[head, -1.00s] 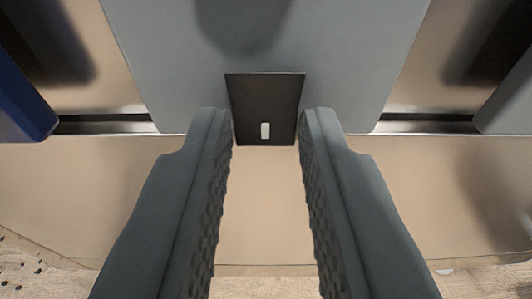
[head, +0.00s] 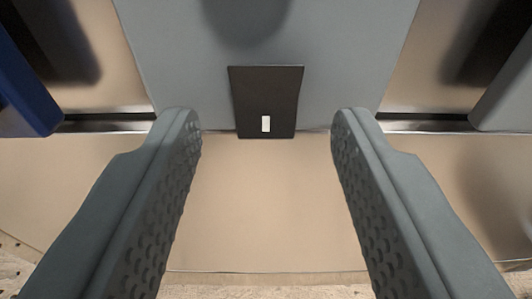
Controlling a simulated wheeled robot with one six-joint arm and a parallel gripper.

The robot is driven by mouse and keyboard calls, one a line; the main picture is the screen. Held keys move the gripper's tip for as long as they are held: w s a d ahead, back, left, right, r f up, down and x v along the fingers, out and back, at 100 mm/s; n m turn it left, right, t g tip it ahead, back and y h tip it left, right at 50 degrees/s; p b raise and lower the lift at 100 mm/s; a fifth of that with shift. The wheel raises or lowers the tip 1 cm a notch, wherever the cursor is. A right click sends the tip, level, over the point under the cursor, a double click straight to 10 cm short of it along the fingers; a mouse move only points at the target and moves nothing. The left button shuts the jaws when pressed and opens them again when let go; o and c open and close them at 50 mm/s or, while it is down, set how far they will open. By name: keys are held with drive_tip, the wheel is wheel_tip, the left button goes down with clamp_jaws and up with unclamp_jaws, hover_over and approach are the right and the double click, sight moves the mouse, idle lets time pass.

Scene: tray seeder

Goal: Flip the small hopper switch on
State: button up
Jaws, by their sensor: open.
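The small hopper switch is a short white lever (head: 266,124) near the lower end of a black plate (head: 265,88). The plate sits on the lower part of a grey panel (head: 180,60), at the upper middle of the head view. My gripper (head: 267,122) is open and empty, with one grey textured finger on each side of the plate. Both fingertips show clear gaps to the plate and the switch. I cannot tell how far the fingertips are from the panel in depth, nor whether the switch is on or off.
A blue part (head: 28,85) is at the left edge and a grey part (head: 507,95) at the right edge. A metal rail (head: 105,122) runs behind the panel's lower edge. A plain beige surface (head: 262,210) lies below, with its edge near the bottom.

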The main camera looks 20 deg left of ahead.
drive_tip(key=v, duration=1.7)
drive_tip(key=shift+d, duration=0.1)
